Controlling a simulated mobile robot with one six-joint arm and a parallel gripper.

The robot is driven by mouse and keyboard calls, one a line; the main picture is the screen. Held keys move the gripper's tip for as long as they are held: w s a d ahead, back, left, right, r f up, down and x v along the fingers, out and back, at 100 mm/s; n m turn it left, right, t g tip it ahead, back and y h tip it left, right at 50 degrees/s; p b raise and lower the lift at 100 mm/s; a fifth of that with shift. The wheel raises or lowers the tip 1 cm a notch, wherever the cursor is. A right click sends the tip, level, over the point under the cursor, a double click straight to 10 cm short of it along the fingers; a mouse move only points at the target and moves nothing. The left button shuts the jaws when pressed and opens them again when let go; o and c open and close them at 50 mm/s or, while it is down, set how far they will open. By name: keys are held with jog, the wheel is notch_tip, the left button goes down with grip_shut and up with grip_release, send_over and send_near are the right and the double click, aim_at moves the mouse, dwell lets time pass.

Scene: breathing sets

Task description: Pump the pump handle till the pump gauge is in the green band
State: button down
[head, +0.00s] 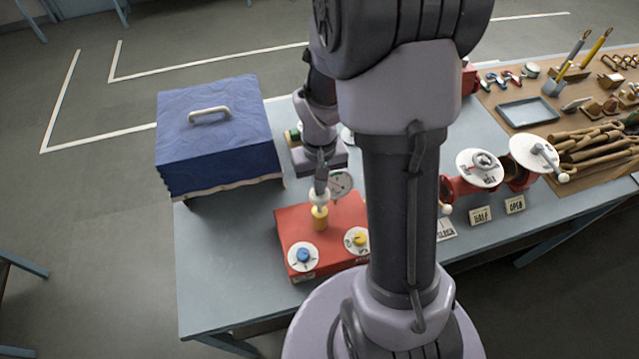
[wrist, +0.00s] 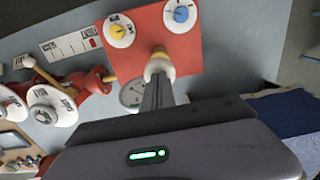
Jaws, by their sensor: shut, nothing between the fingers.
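The pump is a red box (head: 294,225) on the grey-blue table. Its pump handle (head: 319,214) is a short yellow post with a pale knob on top, standing upright; the knob shows in the wrist view (wrist: 159,68). The pump gauge (head: 340,184) is a round white dial behind the handle; in the wrist view its dial (wrist: 132,93) is partly hidden. The needle and any green band are too small to read. My gripper (head: 321,185) points down, shut, with its fingertips at the top of the knob; I cannot tell if they touch.
A blue dial (head: 303,256) and a yellow dial (head: 358,239) sit on the box top. A blue covered case (head: 215,140) stands at the left. Red valves with white discs (head: 480,167) are at the right, with small signs (head: 480,214) before them. The front left table is clear.

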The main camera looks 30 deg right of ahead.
aim_at(320, 198)
notch_tip(320, 198, down, 5)
jog(key=b, duration=0.4)
jog(key=shift+s+a+r, duration=0.1)
jog(key=shift+s+r, duration=0.05)
jog(key=shift+s, duration=0.15)
jog(key=shift+w, duration=0.15)
notch_tip(320, 198, up, 14)
jog(key=p, duration=0.3)
jog(key=shift+r+p, duration=0.15)
jog(key=shift+p, duration=0.25)
jog(key=shift+w, duration=0.15)
